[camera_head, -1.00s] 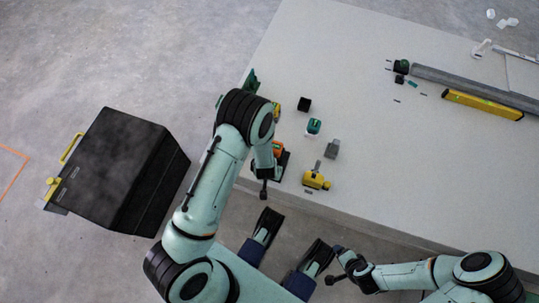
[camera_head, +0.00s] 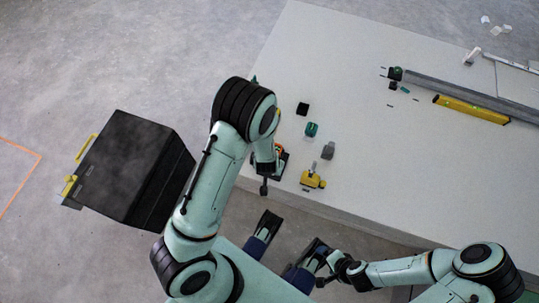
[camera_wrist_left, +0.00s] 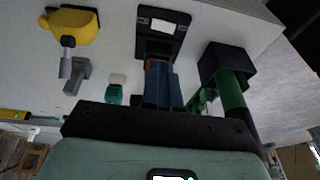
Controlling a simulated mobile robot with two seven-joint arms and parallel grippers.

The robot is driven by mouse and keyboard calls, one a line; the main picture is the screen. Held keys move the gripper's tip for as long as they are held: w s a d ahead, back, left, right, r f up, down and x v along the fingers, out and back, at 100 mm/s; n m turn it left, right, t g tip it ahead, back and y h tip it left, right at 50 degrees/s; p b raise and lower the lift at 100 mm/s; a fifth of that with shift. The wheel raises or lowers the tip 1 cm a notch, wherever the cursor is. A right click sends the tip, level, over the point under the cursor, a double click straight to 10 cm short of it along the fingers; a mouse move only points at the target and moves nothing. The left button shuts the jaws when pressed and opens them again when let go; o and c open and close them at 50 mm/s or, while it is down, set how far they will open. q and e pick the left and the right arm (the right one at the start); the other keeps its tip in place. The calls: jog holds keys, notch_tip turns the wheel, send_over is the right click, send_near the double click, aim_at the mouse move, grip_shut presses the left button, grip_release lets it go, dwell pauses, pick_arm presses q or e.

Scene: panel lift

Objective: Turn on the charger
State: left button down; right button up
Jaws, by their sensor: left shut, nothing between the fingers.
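The likely charger is a black unit with a pale panel and an orange part at one end. It stands near the table's front edge, at the top middle of the left wrist view (camera_wrist_left: 163,46). In the head view it (camera_head: 283,160) is partly hidden by my left arm. My left gripper (camera_wrist_left: 160,70) is shut and empty, its blue fingers overlapping the unit's orange end in the picture. I cannot tell whether they touch it. My right gripper (camera_head: 326,274) is off the table's front edge, its jaws too unclear to judge.
On the table (camera_head: 400,180) a yellow tool (camera_head: 313,180), a grey block (camera_head: 328,151), a teal item (camera_head: 311,130) and a black block (camera_head: 302,109) stand close by. A green tool (camera_wrist_left: 234,92) is beside my left fingers. A black case (camera_head: 130,165) is on the floor at left.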

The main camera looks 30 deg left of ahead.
pick_arm(q)
jog(key=shift+s+r, duration=0.1)
jog(key=shift+r, duration=0.1)
pick_arm(e)
jog(key=shift+s+a+r, duration=0.1)
jog(key=shift+s, duration=0.05)
pick_arm(q)
jog(key=shift+w+d+f, duration=0.15)
jog(key=shift+w+d, duration=0.05)
jog(key=shift+d, duration=0.5)
jog(key=b+x, duration=0.1)
jog(key=x, duration=0.3)
jog(key=b+x, duration=0.2)
jog(key=x, duration=0.2)
jog(key=s+b+x, duration=0.1)
jog(key=b+x, duration=0.1)
jog(key=x, duration=0.3)
jog(key=shift+f, duration=0.2)
jog(key=shift+a+f, duration=0.15)
jog(key=shift+f, duration=0.2)
pick_arm(e)
jog(key=w+d+f+t+h, duration=0.1)
jog(key=w+d+f+t, duration=0.1)
jog(key=w+d+f, duration=0.2)
jog(key=w+f, duration=0.2)
jog(key=w, duration=0.2)
jog(key=shift+w+m+t, duration=0.15)
jog(key=shift+m+t, duration=0.15)
